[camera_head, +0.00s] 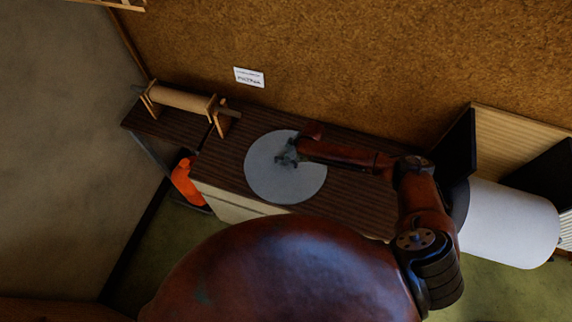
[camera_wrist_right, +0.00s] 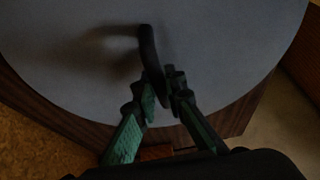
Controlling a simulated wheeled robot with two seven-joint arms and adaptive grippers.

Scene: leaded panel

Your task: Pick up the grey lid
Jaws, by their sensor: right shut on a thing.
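The grey lid (camera_head: 262,180) is a large flat round disc over the dark wooden table, with its near edge close to the table's front edge. In the right wrist view the lid (camera_wrist_right: 60,60) fills most of the upper picture, and a dark curved handle (camera_wrist_right: 149,48) stands up from it. My right gripper (camera_head: 288,154) is above the middle of the lid. Its green-and-black fingers (camera_wrist_right: 164,90) are shut on the handle. I cannot tell whether the lid touches the table or is slightly raised. My left gripper is not in view.
The dark table (camera_head: 345,200) has bare top to the right of the lid. A paper roll on a wooden stand (camera_head: 182,98) is at its left end. An orange thing (camera_head: 186,182) is beside its left front corner. A large white roll (camera_head: 510,225) is at right. A brown wall (camera_head: 350,60) rises behind.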

